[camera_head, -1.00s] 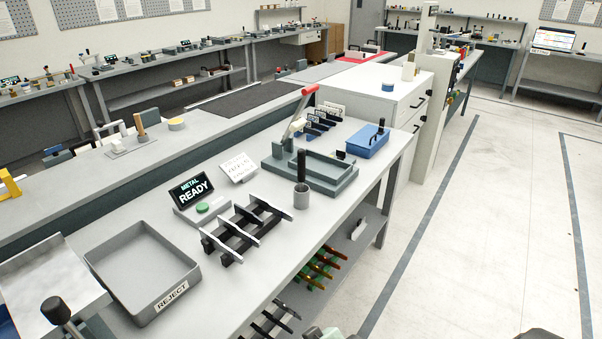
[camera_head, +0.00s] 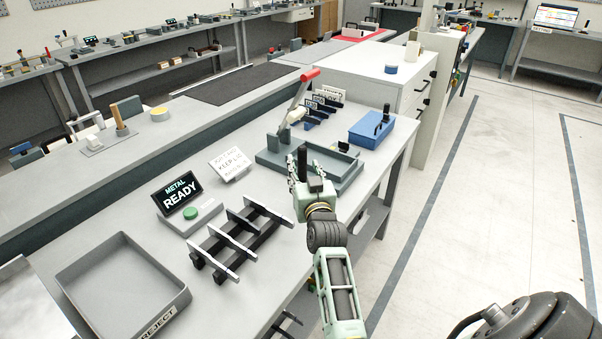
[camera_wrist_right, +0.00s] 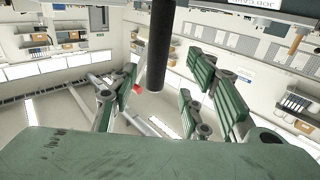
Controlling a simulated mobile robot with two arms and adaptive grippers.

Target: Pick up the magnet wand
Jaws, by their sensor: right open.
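The magnet wand shows as a black upright handle (camera_head: 302,160) on the workbench, just behind my right gripper in the head view. The grey cup it stood in earlier is hidden behind the gripper now. My right gripper (camera_head: 304,174) is open, its fingers pointing toward the wand. In the right wrist view the black wand (camera_wrist_right: 159,45) comes down from the top edge, in line with the space between the spread green fingers (camera_wrist_right: 163,82). I see no contact with it. My left gripper is not in view.
Left of the gripper are a dark rack with light bars (camera_head: 240,236), a "METAL READY" display (camera_head: 178,195) and a grey reject tray (camera_head: 75,300). Behind are a grey fixture (camera_head: 345,184) with a red-handled lever (camera_head: 300,95) and a blue box (camera_head: 368,132).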

